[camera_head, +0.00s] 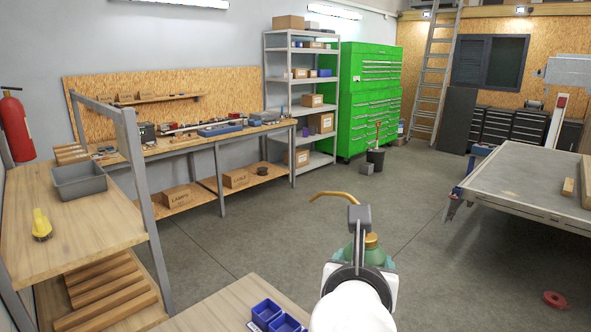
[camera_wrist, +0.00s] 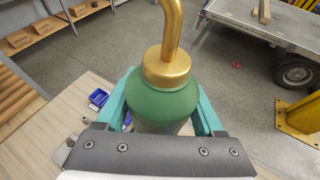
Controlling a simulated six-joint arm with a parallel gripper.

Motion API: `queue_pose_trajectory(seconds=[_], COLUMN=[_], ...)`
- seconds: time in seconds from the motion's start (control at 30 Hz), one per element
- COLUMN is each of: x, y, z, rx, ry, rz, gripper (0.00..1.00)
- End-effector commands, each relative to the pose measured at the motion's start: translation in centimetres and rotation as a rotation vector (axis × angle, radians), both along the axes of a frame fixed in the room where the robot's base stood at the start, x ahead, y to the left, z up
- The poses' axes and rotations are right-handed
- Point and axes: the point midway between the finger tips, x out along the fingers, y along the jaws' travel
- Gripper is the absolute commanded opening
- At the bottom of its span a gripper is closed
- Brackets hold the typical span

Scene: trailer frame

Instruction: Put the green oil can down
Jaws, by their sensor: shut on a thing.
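The green oil can (camera_wrist: 165,103) has a gold cap and a curved gold spout. In the wrist view it fills the middle, upright as far as I can tell, between the two teal fingers of my gripper (camera_wrist: 163,108), which is shut on it. In the head view the oil can (camera_head: 372,252) is mostly hidden behind my arm, with its spout reaching up to the left. My gripper (camera_head: 360,262) is at the bottom centre, near the right edge of a wooden tabletop (camera_head: 205,313). The can's base is hidden, so I cannot tell whether it touches anything.
Blue bins (camera_head: 266,312) sit on the near tabletop. A wooden shelf unit (camera_head: 90,232) at left holds a grey tray (camera_head: 78,182) and a yellow object (camera_head: 41,225). A flat trailer bed (camera_head: 525,180) stands at right. The grey floor between is mostly clear.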

Motion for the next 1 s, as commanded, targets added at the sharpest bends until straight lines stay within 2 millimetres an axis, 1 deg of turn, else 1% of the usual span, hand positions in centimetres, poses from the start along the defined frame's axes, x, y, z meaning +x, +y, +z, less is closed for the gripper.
queue_pose_trajectory(seconds=[0.33,0.4,0.47,0.57,0.6,0.67,0.7,0.73,0.77,0.8,0.87,0.9,1.0], x=[0.0,0.1,0.3,0.7,0.6,0.2,-0.3,-0.8,-1.4,-2.4,-4.2,-5.5,-8.7], y=[0.1,0.4,1.1,3.6,4.8,6.7,7.9,8.8,9.6,10.6,11.9,12.5,13.4], z=[0.0,-0.7,-1.9,-6.2,-8.4,-11.8,-14.1,-15.8,-17.6,-19.9,-23.2,-25.2,-29.1], rx=[0.000,-0.001,-0.004,-0.012,-0.015,-0.017,-0.019,-0.019,-0.019,-0.020,-0.020,-0.018,-0.014], ry=[0.000,0.003,0.005,0.012,0.013,0.012,0.010,0.008,0.007,0.005,0.001,-0.002,-0.006], rz=[0.000,-0.002,-0.005,-0.028,-0.046,-0.079,-0.103,-0.123,-0.146,-0.177,-0.224,-0.251,-0.292], gripper=[0.00,0.00,0.00,0.00,0.00,0.00,0.00,0.00,0.00,0.00,0.00,0.00,0.00])
